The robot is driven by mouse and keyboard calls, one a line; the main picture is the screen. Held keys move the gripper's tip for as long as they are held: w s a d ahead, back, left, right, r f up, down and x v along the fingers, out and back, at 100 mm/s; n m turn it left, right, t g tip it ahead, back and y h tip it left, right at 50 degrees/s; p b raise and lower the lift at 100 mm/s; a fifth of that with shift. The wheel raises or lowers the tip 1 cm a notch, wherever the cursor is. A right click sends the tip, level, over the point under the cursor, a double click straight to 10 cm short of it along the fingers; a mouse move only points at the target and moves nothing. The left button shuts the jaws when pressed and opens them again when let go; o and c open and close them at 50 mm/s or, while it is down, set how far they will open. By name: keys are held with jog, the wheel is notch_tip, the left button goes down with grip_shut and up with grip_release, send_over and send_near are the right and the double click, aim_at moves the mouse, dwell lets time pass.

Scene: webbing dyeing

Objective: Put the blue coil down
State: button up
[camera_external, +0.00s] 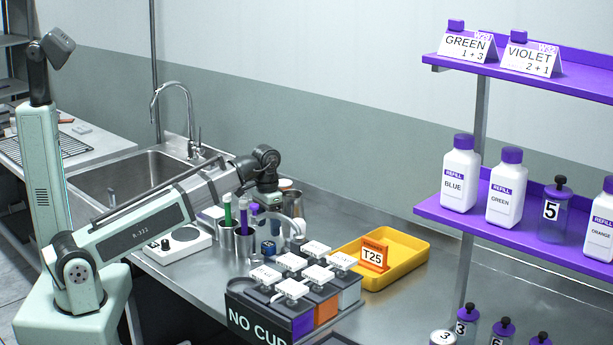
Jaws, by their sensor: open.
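My gripper (268,205) hangs below its dark wrist over the counter, just past the cups with green and purple upright items. Its fingers are small and partly merged with the things behind; they are open. A small dark blue object (268,248) sits low beneath the gripper, beside the metal cups; it may be the blue coil, but its shape is too small to tell. It appears apart from the fingers.
A yellow tray (408,246) with an orange T25 sign (374,256) stands to the right. A white scale-like device (178,243) and sink (125,180) are left. Purple shelves (430,208) hold bottles.

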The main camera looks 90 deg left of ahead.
aim_at(268, 244)
notch_tip(268, 244, up, 5)
jog(key=shift+r, duration=0.2)
jog(key=shift+o, duration=0.4)
jog(key=shift+r, duration=0.4)
jog(key=shift+s+f+n, duration=0.1)
jog(key=shift+f+n, duration=2.05)
jog(key=shift+n, duration=1.6)
jog(key=shift+w+f+n, duration=0.1)
jog(key=shift+f+n, duration=2.1)
jog(key=shift+n, duration=1.5)
jog(key=shift+s+f+n, duration=0.1)
jog(key=shift+f+n, duration=2.05)
jog(key=shift+n, duration=1.6)
jog(key=c, duration=1.2)
